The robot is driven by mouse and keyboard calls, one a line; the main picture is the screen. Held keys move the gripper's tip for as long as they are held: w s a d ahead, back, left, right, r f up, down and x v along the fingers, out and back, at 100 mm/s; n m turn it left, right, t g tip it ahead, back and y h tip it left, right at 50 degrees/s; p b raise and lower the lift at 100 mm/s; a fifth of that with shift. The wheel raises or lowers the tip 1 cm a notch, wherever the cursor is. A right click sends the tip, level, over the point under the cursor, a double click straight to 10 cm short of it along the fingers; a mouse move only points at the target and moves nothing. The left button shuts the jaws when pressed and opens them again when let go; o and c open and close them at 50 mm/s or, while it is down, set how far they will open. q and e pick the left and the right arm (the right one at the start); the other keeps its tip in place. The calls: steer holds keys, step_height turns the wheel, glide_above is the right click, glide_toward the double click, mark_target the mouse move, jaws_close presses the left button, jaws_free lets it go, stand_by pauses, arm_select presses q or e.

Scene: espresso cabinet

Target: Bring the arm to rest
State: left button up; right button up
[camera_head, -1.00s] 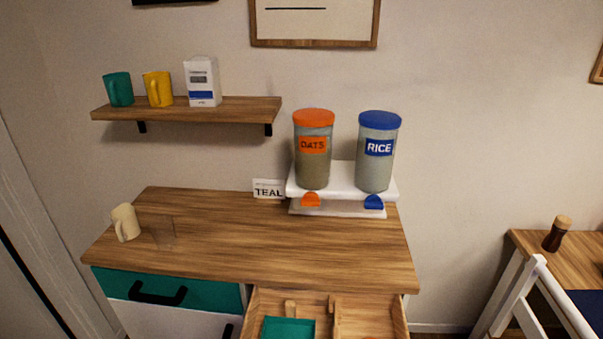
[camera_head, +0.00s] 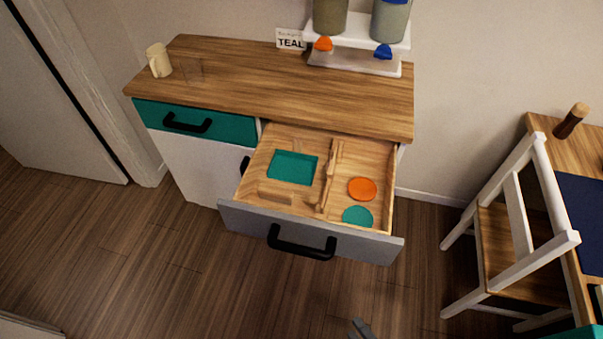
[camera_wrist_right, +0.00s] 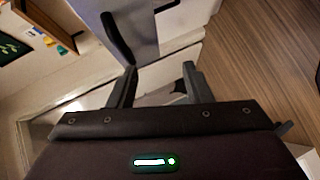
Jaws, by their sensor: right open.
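A black handle (camera_wrist_right: 117,38) on a pale front lies beyond the fingers there. My left gripper is in neither view.
The wooden drawer (camera_head: 308,203) stands pulled out, with a teal tray (camera_head: 293,167), an orange disc (camera_head: 362,188) and a teal disc (camera_head: 357,216) inside. A white chair (camera_head: 518,215) stands at right. A cream mug (camera_head: 159,60) is on the cabinet top (camera_head: 290,85). Floor is clear at left.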

steer(key=s+d+f+m+g+h, duration=0.1)
steer(key=d+f+m+g+h, duration=0.25)
steer(key=f, duration=0.65)
steer(key=s+d+f+m+g+h, duration=0.1)
steer(key=d+f+m+g+h, duration=0.1)
steer(key=d+f+m, duration=0.5)
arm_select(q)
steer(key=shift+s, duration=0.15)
arm_select(e)
steer(key=s+a+f+m+g+h, duration=0.1)
steer(key=s+f+m+g, duration=0.5)
steer(key=s+f, duration=0.3)
step_height(320, 180, down, 4)
steer(key=shift+a+r+m, duration=0.2)
steer(key=shift+r+m, duration=0.05)
steer(key=shift+m, duration=0.6)
